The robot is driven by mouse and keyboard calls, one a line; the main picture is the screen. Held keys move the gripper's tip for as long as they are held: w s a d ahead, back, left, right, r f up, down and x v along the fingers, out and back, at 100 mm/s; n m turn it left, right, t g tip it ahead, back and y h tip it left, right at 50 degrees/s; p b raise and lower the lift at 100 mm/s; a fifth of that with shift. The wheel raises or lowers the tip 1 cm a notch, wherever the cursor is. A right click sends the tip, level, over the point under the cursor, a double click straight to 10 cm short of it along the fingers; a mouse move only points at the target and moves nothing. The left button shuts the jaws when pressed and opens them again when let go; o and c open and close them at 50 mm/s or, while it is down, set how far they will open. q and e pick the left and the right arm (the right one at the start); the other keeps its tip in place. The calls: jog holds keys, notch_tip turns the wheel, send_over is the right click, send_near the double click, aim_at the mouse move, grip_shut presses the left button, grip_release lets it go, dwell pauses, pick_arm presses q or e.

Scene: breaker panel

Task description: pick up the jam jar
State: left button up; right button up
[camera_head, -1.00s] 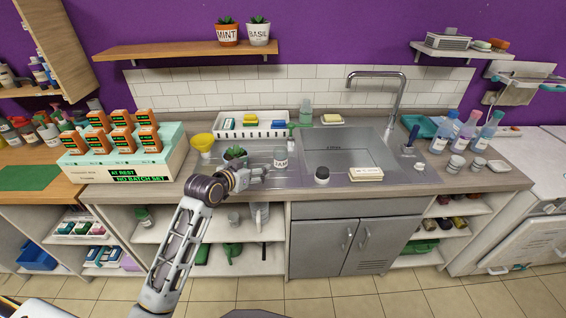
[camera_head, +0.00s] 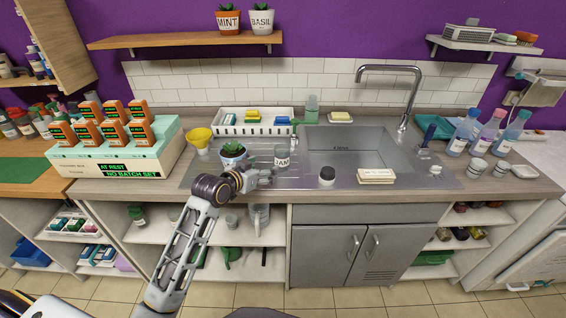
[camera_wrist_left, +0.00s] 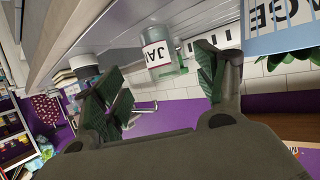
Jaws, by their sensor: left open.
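The jam jar (camera_head: 281,157) is a small clear jar with a white label reading "JAM". It stands upright on the metal drainboard (camera_head: 305,178) left of the sink bowl. In the left wrist view the jar (camera_wrist_left: 158,56) appears upside down, beyond and between the fingertips, with nothing gripping it. My left gripper (camera_head: 264,177) is just in front and to the left of the jar in the head view, low over the counter's front. In the wrist view the left gripper (camera_wrist_left: 160,92) has its two green-padded fingers spread wide and empty. My right gripper is not in view.
A potted plant (camera_head: 233,155) stands close left of the jar. A black-lidded container (camera_head: 327,175) and a cream block (camera_head: 376,176) sit to the right by the sink bowl (camera_head: 345,147). A white rack (camera_head: 228,130) with sponges and a yellow funnel (camera_head: 198,138) are behind.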

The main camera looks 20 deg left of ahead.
aim_at(277, 162)
pick_arm(q)
jog(key=shift+w, duration=0.1)
jog(key=shift+x, duration=1.25)
jog(key=x, duration=0.3)
jog(key=shift+w, duration=0.15)
jog(key=shift+x, duration=1)
jog(key=shift+w+d+f, duration=0.1)
jog(key=shift+w+d, duration=0.05)
jog(key=shift+w, duration=0.1)
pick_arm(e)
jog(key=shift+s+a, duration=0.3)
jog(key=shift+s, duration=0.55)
